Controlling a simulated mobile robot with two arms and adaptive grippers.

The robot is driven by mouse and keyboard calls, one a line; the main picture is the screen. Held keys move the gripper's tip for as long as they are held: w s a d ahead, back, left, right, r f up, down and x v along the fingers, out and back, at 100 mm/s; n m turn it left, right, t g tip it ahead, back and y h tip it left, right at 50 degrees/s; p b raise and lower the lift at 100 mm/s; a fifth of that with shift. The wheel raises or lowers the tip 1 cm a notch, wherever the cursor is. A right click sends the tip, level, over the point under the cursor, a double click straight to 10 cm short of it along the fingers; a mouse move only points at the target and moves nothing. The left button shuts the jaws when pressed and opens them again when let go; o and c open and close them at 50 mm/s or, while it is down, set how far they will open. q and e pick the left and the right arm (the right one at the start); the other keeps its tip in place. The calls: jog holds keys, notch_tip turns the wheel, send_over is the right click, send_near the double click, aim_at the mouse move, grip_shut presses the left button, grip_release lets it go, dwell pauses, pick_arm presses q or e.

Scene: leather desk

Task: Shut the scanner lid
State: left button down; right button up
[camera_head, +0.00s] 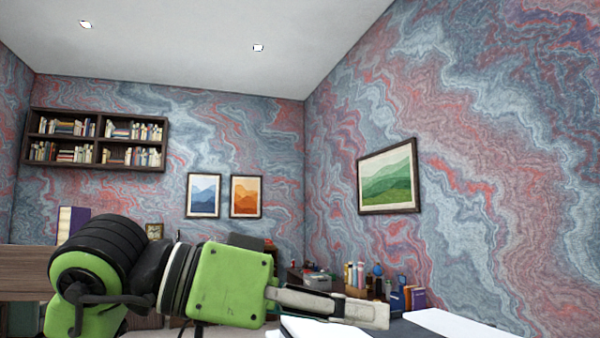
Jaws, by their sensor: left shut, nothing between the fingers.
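My left arm reaches in from the left, and my left gripper (376,315) points right, low in the picture. Its pale fingers are together and empty. Just below the fingers, a white flat piece (322,329) shows at the bottom edge, with a dark surface beside it. I cannot tell whether this is the scanner or whether the fingers touch it. Another white flat piece (462,324) lies to the right, apart from the fingers. The scanner's lid cannot be made out for certain, as the picture cuts off below. My right gripper is not in view.
Behind the gripper, a back surface holds several bottles (355,276), books (415,298) and a pale box (317,281). A wall shelf (96,141) and framed pictures (388,176) hang far back. The air above the gripper is clear.

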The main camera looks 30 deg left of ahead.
pick_arm(q)
jog(key=shift+s+d+f+m+b, duration=0.1)
jog(key=shift+d+f+m+b, duration=0.1)
jog(key=shift+f, duration=0.3)
jog(key=shift+s+d+f+m+b, duration=0.1)
jog(key=shift+f+b, duration=0.1)
jog(key=shift+f, duration=0.3)
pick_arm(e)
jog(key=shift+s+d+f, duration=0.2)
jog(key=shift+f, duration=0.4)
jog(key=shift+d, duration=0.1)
pick_arm(q)
jog(key=shift+r, duration=0.1)
